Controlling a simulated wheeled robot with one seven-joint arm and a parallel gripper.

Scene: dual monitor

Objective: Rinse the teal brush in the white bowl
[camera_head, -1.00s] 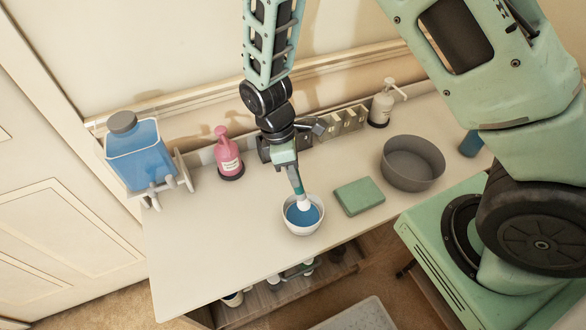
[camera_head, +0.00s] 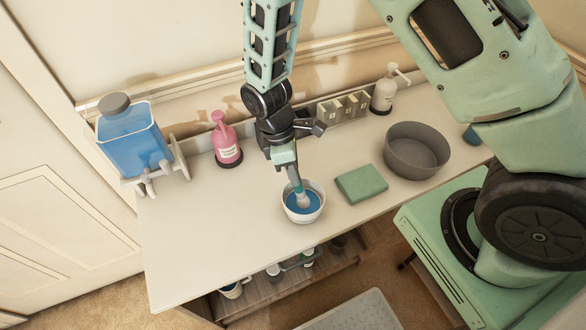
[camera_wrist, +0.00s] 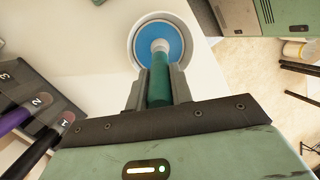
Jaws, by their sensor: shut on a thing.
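The white bowl (camera_head: 288,212) stands on the white table near its front edge and holds blue liquid. My gripper (camera_head: 290,171) is above the bowl and shut on the teal brush (camera_head: 297,187). The brush points down, with its pale head in the bowl at the blue liquid. In the wrist view the teal handle (camera_wrist: 159,82) sits between my gripper's two fingers (camera_wrist: 158,88), and the pale head shows against the blue in the bowl (camera_wrist: 134,30). How deep the head sits in the liquid is hard to tell.
A green sponge-like block (camera_head: 361,184) and a grey basin (camera_head: 417,150) are right of the bowl. A pink bottle (camera_head: 226,141) and a blue tank (camera_head: 133,142) stand at the left. A numbered holder (camera_head: 343,107) and white pump bottle (camera_head: 384,95) are behind. The table's left front is clear.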

